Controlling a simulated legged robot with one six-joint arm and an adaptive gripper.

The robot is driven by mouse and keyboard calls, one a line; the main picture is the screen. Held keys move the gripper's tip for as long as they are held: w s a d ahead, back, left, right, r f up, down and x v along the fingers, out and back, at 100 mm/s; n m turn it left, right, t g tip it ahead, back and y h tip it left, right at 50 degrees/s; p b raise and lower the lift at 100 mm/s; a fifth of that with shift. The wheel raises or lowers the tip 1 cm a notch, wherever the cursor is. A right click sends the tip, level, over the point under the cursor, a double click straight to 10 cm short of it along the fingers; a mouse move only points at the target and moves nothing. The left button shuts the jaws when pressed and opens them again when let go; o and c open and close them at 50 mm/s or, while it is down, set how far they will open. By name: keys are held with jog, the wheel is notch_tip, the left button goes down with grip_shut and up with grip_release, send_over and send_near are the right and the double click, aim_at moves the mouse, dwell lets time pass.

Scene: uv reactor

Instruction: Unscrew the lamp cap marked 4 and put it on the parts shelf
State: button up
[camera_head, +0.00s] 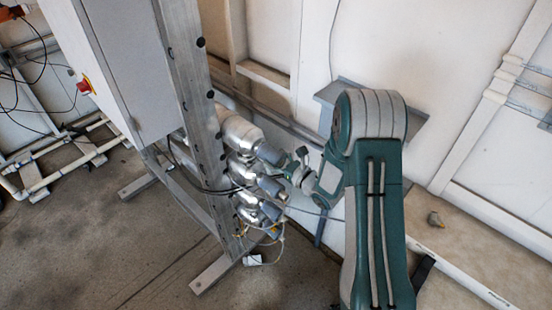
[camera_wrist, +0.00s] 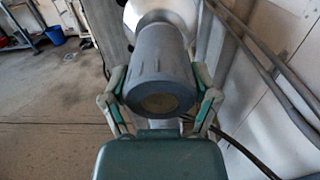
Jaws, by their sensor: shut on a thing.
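A grey ribbed lamp cap (camera_wrist: 160,75) fills the middle of the wrist view, at the end of a silvery reactor tube (camera_wrist: 170,10). My gripper (camera_wrist: 160,92) is shut on this cap, with one finger on each side. In the head view my gripper (camera_head: 298,168) is at the topmost grey cap (camera_head: 268,153) of a vertical stack. I cannot read a number on any cap. A grey wall shelf (camera_head: 416,123), which looks like the parts shelf, is partly hidden behind my arm.
Lower capped tubes (camera_head: 270,187) with loose cables stand close below my gripper. A metal frame post (camera_head: 190,90) and a cabinet (camera_head: 125,60) are to the left. A white wall (camera_head: 385,45) and pipes (camera_head: 480,130) are behind and right.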

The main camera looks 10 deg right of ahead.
jog(key=shift+s+d+f, duration=0.2)
jog(key=shift+s+d, duration=0.05)
jog(key=shift+s, duration=0.2)
jog(key=shift+s+d, duration=0.25)
jog(key=shift+s+d+r, duration=0.1)
jog(key=shift+s+d, duration=0.1)
jog(key=shift+s, duration=0.05)
jog(key=shift+s+d+r, duration=0.1)
jog(key=shift+s+d, duration=0.1)
